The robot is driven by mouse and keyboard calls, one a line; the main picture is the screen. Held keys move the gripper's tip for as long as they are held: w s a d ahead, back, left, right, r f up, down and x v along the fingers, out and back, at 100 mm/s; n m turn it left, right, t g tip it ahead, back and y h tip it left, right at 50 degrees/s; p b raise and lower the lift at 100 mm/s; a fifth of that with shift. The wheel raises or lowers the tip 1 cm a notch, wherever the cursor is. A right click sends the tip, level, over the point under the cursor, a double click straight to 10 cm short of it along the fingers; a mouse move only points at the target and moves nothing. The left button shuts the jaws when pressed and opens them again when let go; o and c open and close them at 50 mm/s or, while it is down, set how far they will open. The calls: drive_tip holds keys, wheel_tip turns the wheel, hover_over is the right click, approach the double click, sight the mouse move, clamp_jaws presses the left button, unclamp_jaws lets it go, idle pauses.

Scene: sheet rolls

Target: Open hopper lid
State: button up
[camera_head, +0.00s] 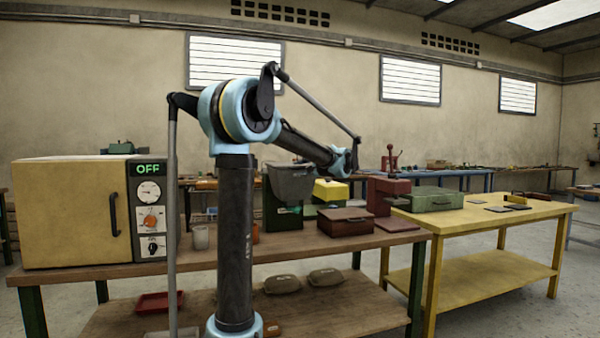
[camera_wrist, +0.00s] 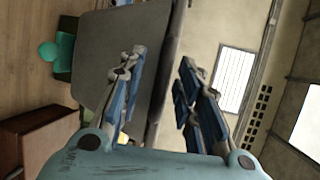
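The grey hopper (camera_head: 292,185) stands on a green machine body (camera_head: 283,215) at the back of the wooden bench. Its lid looks shut, though my forearm partly covers the top. In the wrist view the hopper's grey wall (camera_wrist: 115,45) fills the upper middle, with the lid rim (camera_wrist: 169,75) along its right edge. My gripper (camera_wrist: 160,58) is open, its blue-padded fingers apart. The left finger overlaps the grey wall and the right finger is beyond the rim, over the room's wall. I cannot tell whether either finger touches. The fingers are not clear in the head view.
A reddish-brown box (camera_head: 345,222) sits right of the hopper and shows in the wrist view (camera_wrist: 38,138). A cream oven (camera_head: 70,215) marked OFF stands left, beside a cup (camera_head: 200,238). A yellow table (camera_head: 480,222) adjoins at right. The air above the bench is mostly clear.

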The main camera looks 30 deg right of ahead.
drive_tip(key=shift+w, duration=0.1)
clamp_jaws()
drive_tip(key=shift+f, duration=0.1)
drive_tip(key=shift+a+r+g, duration=0.1)
drive_tip(key=shift+r+g, duration=0.2)
drive_tip(key=shift+r, duration=0.1)
